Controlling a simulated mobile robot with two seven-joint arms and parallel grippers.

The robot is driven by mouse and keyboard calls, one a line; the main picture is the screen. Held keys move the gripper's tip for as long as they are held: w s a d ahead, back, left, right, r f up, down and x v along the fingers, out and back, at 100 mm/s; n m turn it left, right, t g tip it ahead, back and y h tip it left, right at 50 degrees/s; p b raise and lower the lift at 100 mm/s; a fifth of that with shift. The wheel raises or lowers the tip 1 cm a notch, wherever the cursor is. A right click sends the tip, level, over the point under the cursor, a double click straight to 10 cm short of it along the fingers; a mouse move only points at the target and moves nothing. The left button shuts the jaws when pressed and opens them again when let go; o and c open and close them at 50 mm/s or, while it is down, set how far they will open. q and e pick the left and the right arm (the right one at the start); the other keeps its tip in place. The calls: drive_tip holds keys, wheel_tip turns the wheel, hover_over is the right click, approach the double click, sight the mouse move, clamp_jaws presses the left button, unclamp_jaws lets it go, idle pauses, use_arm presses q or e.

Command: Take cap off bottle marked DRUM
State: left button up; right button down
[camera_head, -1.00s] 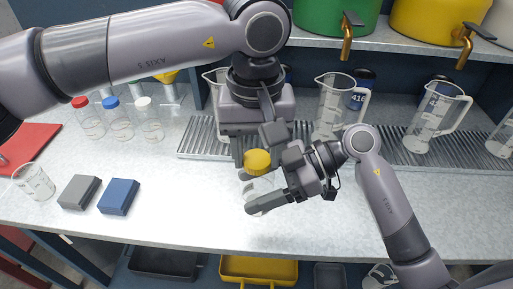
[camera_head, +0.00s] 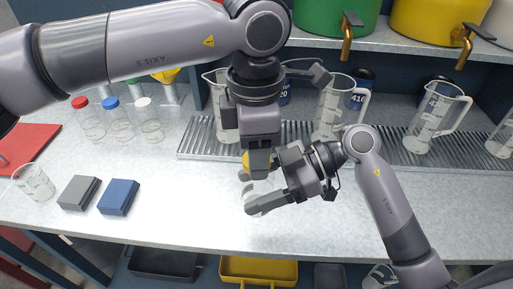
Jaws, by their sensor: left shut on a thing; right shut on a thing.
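A clear bottle (camera_head: 260,188) with a yellow cap (camera_head: 246,160) stands over the middle of the bench. Most of it is hidden by my grippers, and no DRUM marking can be read. My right gripper (camera_head: 250,192) comes in from the right and is shut on the bottle's body below the cap. My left gripper (camera_head: 257,165) points down from above and is shut on the yellow cap. Only the cap's left edge shows past its fingers. I cannot tell whether the cap is still seated on the bottle neck.
Bottles with red (camera_head: 80,102), blue (camera_head: 111,103) and white caps (camera_head: 143,103) stand at the left. A grey block (camera_head: 79,193), a blue block (camera_head: 118,197) and a beaker (camera_head: 34,182) are nearer. Measuring jugs (camera_head: 437,112) stand on the grated strip behind.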

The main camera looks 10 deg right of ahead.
use_arm(q)
drive_tip(key=n, duration=0.8)
drive_tip(key=o, duration=1.2)
drive_tip(key=shift+r, duration=0.1)
